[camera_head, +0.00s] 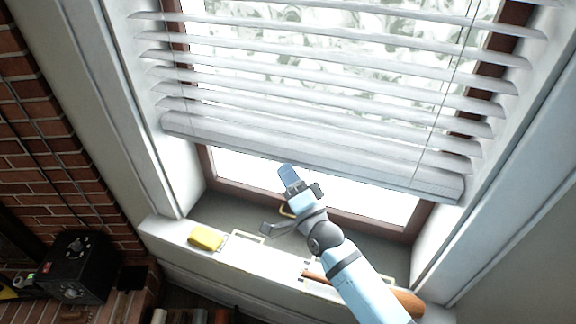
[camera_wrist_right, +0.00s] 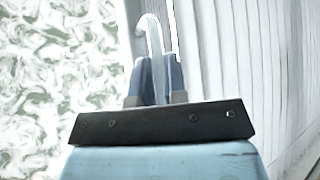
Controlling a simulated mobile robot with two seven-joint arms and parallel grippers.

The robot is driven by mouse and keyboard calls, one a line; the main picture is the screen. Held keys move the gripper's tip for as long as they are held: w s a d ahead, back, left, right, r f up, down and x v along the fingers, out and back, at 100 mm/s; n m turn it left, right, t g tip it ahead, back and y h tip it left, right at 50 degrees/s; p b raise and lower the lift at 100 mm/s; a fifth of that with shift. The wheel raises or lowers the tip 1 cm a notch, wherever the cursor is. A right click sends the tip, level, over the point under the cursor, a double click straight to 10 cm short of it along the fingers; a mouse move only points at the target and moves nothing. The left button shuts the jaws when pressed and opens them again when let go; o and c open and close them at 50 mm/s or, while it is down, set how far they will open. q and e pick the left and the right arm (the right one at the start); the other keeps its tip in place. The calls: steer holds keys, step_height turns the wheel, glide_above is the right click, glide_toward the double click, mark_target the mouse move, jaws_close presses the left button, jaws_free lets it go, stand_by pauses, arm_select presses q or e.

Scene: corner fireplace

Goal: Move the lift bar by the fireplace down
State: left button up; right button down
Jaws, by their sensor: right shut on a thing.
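The lift bar appears to be the thick white bottom rail (camera_head: 330,158) of the blind, hanging slightly tilted across the window with open glass below it. My right gripper (camera_head: 288,173) is at the rail's lower edge, left of its middle. In the right wrist view my gripper (camera_wrist_right: 156,78) is shut on a thin, curved white piece (camera_wrist_right: 152,35), apparently part of this bar. The exact contact is hidden in the head view. My left gripper is not in view.
Above the rail hang several white slats (camera_head: 330,105). Below, the window sill (camera_head: 180,232) holds a yellow block (camera_head: 206,237) and a brown wooden object (camera_head: 408,302). A brick wall (camera_head: 40,150) and a black box (camera_head: 75,267) are at left.

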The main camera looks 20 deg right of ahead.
arm_select(q)
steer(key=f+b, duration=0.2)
steer(key=b, duration=0.1)
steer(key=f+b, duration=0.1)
steer(key=b, duration=0.1)
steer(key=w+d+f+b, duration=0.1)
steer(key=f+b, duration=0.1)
steer(key=b, duration=0.1)
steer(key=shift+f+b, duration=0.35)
arm_select(e)
step_height(320, 180, down, 18)
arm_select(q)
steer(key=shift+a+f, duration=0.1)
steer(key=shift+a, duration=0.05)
arm_select(e)
steer(key=shift+r, duration=0.15)
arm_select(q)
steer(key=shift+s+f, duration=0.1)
arm_select(e)
steer(key=c, duration=1.4)
jaws_free()
steer(key=shift+c, duration=0.2)
steer(key=v, duration=1.3)
steer(key=shift+s, duration=0.4)
steer(key=shift+d, duration=0.1)
